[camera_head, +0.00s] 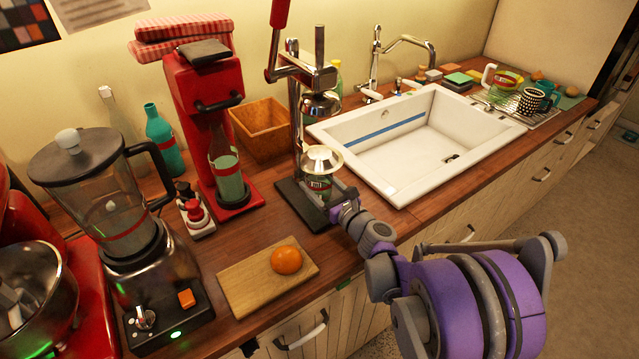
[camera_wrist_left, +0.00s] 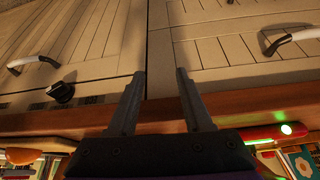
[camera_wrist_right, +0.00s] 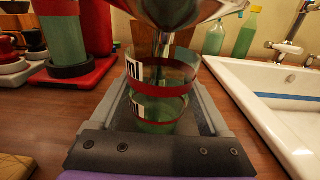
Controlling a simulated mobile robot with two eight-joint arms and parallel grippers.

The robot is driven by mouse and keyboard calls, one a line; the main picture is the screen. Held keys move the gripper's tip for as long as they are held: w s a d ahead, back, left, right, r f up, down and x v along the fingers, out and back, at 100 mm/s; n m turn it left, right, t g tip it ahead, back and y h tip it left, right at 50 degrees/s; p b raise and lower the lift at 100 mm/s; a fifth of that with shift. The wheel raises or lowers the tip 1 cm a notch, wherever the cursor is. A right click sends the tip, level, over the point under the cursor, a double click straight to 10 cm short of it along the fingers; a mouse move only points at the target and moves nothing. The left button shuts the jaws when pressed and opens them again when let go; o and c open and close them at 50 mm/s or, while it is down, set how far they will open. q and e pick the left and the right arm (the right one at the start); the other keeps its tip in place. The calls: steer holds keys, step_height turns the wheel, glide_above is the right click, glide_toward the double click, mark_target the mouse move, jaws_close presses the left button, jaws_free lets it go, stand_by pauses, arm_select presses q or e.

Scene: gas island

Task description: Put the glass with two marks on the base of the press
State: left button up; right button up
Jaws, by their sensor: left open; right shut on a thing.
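The press (camera_head: 318,80) is a metal stand with a red-handled lever and a dark base (camera_head: 292,192). A clear greenish glass (camera_head: 320,190) with a red band is at this base, under the metal cone. In the right wrist view the glass (camera_wrist_right: 165,88) shows a white label with black marks; the cone (camera_wrist_right: 180,12) hangs over its mouth. My right gripper (camera_head: 338,208) is shut on the glass, one finger on each side. Whether the glass bottom touches the base is hidden. My left gripper (camera_wrist_left: 160,74) is open and empty before the cabinet fronts, outside the head view.
A cutting board (camera_head: 240,290) with an orange (camera_head: 287,260) lies in front. A red machine (camera_head: 205,110) with a bottle stands left of the press, and a blender (camera_head: 110,210) further left. A wooden box (camera_head: 262,128) is behind. The white sink (camera_head: 400,180) is right.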

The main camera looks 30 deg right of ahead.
steer(key=shift+s, duration=0.1)
steer(key=shift+f, duration=0.2)
steer(key=o, duration=1.4)
steer(key=shift+r, duration=0.15)
steer(key=shift+s+r, duration=0.1)
steer(key=shift+s, duration=0.15)
steer(key=s, duration=0.7)
steer(key=s+d+b, duration=0.1)
steer(key=s, duration=0.3)
steer(key=shift+s, duration=0.2)
